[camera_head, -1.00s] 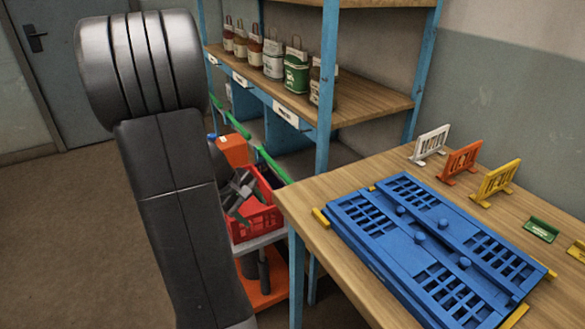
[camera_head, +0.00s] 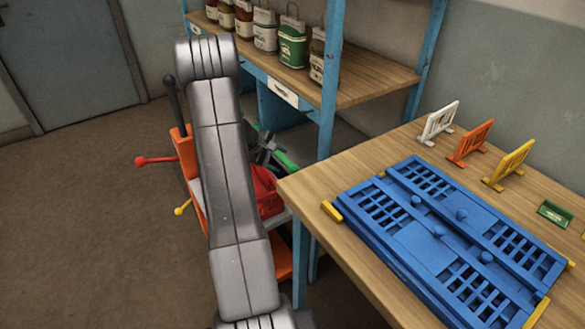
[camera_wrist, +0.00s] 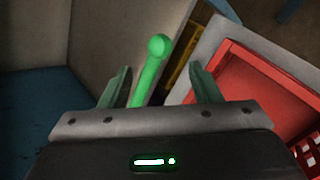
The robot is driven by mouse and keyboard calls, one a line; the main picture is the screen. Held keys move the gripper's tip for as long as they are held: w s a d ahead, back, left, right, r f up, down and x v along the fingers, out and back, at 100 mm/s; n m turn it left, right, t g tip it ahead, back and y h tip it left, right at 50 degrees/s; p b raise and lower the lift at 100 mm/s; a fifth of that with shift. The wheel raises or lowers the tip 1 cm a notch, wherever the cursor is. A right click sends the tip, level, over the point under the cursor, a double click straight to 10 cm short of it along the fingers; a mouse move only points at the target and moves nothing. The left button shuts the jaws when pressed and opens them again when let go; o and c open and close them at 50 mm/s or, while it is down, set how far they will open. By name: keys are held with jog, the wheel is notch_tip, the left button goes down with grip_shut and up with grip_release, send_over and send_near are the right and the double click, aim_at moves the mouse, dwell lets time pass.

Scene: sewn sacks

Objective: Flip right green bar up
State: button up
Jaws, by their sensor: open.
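A green bar with a round ball end (camera_wrist: 152,72) shows in the wrist view between the two fingers of my gripper (camera_wrist: 162,80), closer to the left finger. My gripper is open, with a gap to the right of the bar. I cannot tell whether a finger touches it. In the head view my gripper (camera_head: 268,147) is small and dark, behind my arm and beside the shelf. A short piece of green bar (camera_head: 287,161) shows just right of it. My arm hides most of the area around the bars.
A red crate (camera_head: 266,190) sits on an orange cart (camera_head: 187,152) with red and yellow knobbed levers. The shelf's blue post (camera_head: 328,110) and a wooden table (camera_head: 312,192) with a blue panel (camera_head: 405,232) stand to the right.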

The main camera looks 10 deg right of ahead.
aim_at(291, 167)
jog(key=x, duration=0.8)
jog(key=shift+w+d+f, duration=0.1)
jog(key=shift+d+f, duration=0.1)
jog(key=shift+d, duration=0.05)
grip_shut()
jog(key=shift+r, duration=0.15)
